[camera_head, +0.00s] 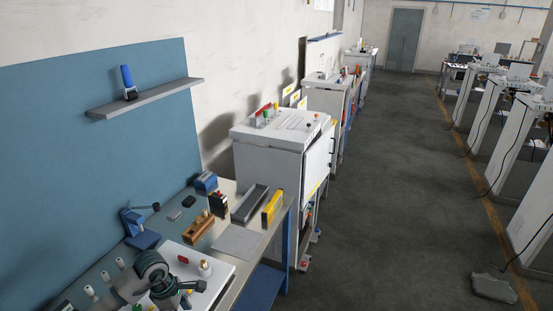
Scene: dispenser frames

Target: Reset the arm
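My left arm comes in at the bottom left, over the near end of the workbench (268,228). Its dark gripper (190,287) is at the front of a white panel (222,270) with small buttons and knobs. The gripper is small and partly overlaps the wrist, so its finger opening is unclear. I see nothing clearly held in it. My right gripper is not in view.
The bench holds a blue clamp-like tool (140,228), a wooden block (200,228), a grey tray (250,203) and a yellow item (271,207). A blue board with a shelf (145,98) stands behind. White cabinets (275,150) follow; the floor (400,200) right is mostly clear.

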